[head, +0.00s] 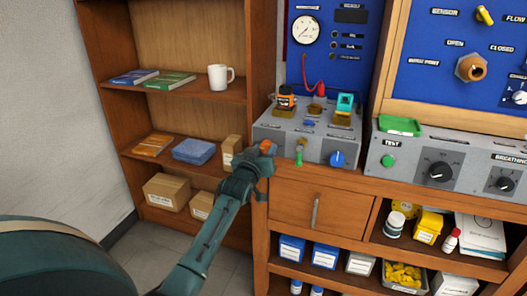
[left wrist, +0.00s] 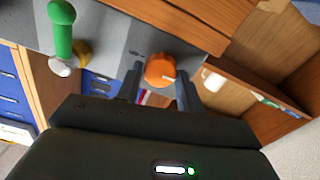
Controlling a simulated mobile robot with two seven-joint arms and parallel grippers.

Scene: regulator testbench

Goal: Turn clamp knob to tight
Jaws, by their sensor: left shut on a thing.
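The knob's label is not readable. My right gripper is in neither view.
Right of the knob are a green-handled lever (head: 299,155) and a blue knob (head: 337,159) on the same box. A wooden bookshelf (head: 185,95) with a white mug (head: 220,77) stands at the left. A drawer (head: 316,212) lies below the box.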

